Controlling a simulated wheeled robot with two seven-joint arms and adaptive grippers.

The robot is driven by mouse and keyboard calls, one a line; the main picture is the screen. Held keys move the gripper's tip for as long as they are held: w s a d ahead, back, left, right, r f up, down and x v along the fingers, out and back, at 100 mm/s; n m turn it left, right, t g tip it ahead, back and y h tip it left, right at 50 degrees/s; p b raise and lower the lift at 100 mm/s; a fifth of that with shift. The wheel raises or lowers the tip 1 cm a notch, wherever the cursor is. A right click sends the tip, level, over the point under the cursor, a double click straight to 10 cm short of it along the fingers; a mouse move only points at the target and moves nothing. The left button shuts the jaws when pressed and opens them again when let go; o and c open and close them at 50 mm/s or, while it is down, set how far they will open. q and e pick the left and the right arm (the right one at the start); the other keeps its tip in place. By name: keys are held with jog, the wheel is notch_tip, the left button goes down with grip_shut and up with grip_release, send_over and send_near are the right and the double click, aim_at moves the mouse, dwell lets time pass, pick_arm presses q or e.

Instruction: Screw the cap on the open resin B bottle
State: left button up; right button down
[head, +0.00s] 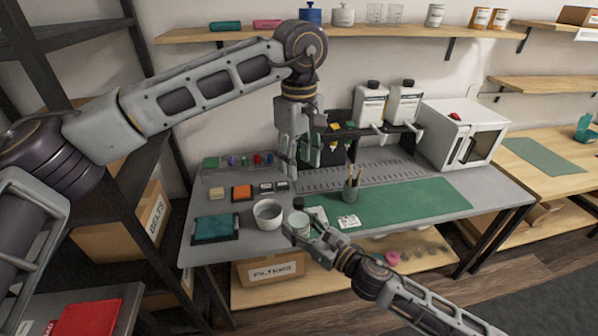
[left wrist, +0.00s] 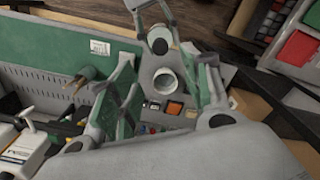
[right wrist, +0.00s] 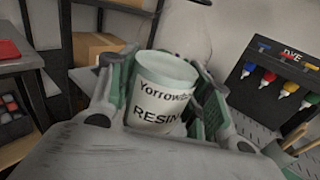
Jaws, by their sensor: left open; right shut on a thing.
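My right gripper (head: 306,236) is shut on a white round container (head: 299,222) at the bench's front edge. In the right wrist view this container (right wrist: 158,110) stands between the fingers (right wrist: 155,95), its label reading "RESIN" with the rest cut off. Its top is pale green; I cannot tell whether that is a lid or an open mouth. My left gripper (head: 300,160) is open and empty above the bench; its spread fingers (left wrist: 166,75) show in the left wrist view. Two white bottles with black caps (head: 370,100) (head: 404,98) stand at the back. No separate cap is clearly identifiable.
A white bowl (head: 267,213) sits just left of the held container. A cup of tools (head: 351,190) stands on the green mat (head: 420,203). A teal pad (head: 213,229), an orange block (head: 242,192) and a white oven (head: 460,133) are on the bench. The mat's right part is clear.

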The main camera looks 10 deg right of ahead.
pick_arm(q)
jog(key=shift+r, duration=0.5)
dwell(0.3)
